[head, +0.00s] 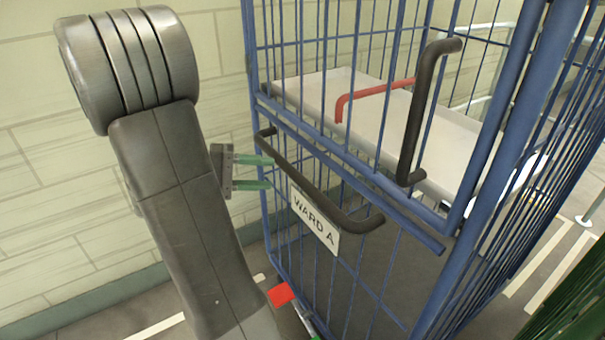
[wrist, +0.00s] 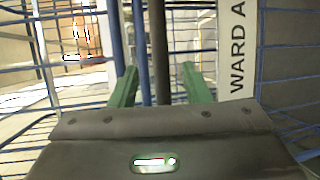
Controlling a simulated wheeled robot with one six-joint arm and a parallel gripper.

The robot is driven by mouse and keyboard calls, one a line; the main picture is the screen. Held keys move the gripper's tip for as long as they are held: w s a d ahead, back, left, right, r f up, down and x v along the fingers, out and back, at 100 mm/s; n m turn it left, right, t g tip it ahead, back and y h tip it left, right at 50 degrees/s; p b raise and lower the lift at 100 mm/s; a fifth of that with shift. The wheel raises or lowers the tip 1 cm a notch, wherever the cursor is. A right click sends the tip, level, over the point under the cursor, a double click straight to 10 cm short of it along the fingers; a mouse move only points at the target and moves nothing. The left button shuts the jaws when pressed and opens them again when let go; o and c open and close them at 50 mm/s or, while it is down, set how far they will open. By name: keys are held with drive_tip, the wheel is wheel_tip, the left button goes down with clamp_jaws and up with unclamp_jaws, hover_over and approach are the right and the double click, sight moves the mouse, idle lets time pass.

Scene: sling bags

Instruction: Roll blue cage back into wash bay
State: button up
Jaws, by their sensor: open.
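The blue cage (head: 513,102) is a tall wire-mesh trolley filling the middle and right of the head view. A black bar handle (head: 310,185) runs along its near side, beside a white "WARD A" sign (head: 315,222). My gripper (head: 268,172) is open, its green fingers pointing at the handle's left end. In the wrist view the handle (wrist: 160,45) lines up between the two open fingers (wrist: 160,75), with the sign (wrist: 237,50) to the right. I cannot tell how deep the handle sits between them. I cannot identify the wash bay.
A second, upright black handle (head: 418,110), a pale shelf (head: 455,140) and a red bar (head: 375,90) show on the cage. A red piece (head: 281,294) is low on its near side. A tiled wall (head: 60,210) stands at left. Green mesh (head: 575,300) is at lower right.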

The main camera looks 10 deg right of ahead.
drive_tip(key=d+f+b, duration=0.1)
drive_tip(key=d, duration=0.8)
drive_tip(key=shift+s+d+f, duration=0.2)
drive_tip(key=shift+s+f, duration=0.05)
drive_tip(key=shift+f, duration=0.15)
clamp_jaws()
